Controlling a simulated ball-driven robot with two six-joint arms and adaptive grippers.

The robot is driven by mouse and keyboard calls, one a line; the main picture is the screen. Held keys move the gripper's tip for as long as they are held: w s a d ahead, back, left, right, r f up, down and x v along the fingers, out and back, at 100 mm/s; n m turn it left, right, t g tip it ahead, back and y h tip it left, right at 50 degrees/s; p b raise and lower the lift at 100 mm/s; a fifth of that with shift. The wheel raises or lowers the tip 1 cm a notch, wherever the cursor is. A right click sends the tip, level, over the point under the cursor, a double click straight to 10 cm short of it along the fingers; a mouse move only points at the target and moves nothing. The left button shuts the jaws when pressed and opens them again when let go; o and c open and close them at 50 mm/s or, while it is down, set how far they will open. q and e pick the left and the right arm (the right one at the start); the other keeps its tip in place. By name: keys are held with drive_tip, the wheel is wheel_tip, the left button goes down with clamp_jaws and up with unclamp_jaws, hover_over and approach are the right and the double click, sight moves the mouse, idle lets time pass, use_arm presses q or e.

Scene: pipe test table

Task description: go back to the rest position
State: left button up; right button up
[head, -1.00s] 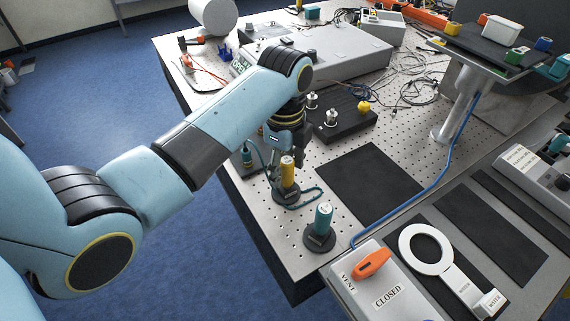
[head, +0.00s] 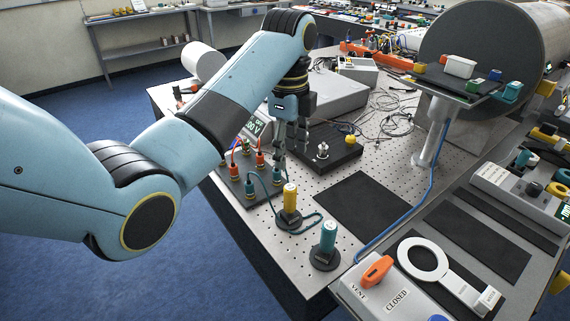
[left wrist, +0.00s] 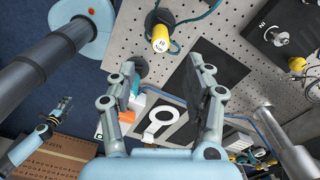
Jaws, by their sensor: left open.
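My left arm reaches in from the left in the head view. Its gripper (head: 291,142) points down over the table's left part, behind the yellow-capped plug (head: 290,198). In the left wrist view the two fingers of my left gripper (left wrist: 164,66) stand wide apart with nothing between them. The yellow-capped plug (left wrist: 161,40) shows there above and outside the fingers. What seems to be my right gripper (left wrist: 64,104) shows small at the lower left of the left wrist view; its jaws are too small to read. It is not in the head view.
A teal-capped plug (head: 328,238) stands near the table edge. A board with several coloured connectors (head: 249,178) and a black block with fittings (head: 330,150) lie close to my left gripper. A large grey pipe (head: 495,50) stands at the back right. The black mat (head: 365,203) is clear.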

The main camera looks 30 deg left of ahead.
use_arm(q)
drive_tip(key=shift+s+f, duration=0.15)
drive_tip(key=s+f+n+t, duration=0.1)
drive_tip(key=s+f+n, duration=0.2)
drive_tip(key=s, duration=0.3)
drive_tip(key=s+f+n, duration=0.2)
drive_tip(key=s+n, duration=0.2)
drive_tip(key=s, duration=0.2)
drive_tip(key=s+d+r+n+t, duration=0.1)
drive_tip(key=s+r+n+t, duration=0.25)
drive_tip(key=s+n, duration=0.85)
drive_tip(key=s+a+f+m+g+y+b, duration=0.15)
drive_tip(key=f+b, duration=0.45)
drive_tip(key=f, duration=1.3)
drive_tip(key=s+a+f+m+g+h+b, duration=0.15)
drive_tip(key=f+b, duration=0.55)
drive_tip(key=f, duration=1.1)
drive_tip(key=s+f+b, duration=0.5)
drive_tip(key=s+f, duration=0.5)
drive_tip(key=f, duration=0.5)
drive_tip(key=s+f+b, duration=0.6)
drive_tip(key=s+f, duration=0.4)
drive_tip(key=f, duration=0.4)
drive_tip(key=shift+a+f+y+b, duration=0.15)
drive_tip(key=shift+f+y+b, duration=0.15)
drive_tip(key=shift+f+y, duration=0.1)
use_arm(e)
wheel_tip(320, 180, down, 25)
drive_tip(key=shift+r, duration=0.2)
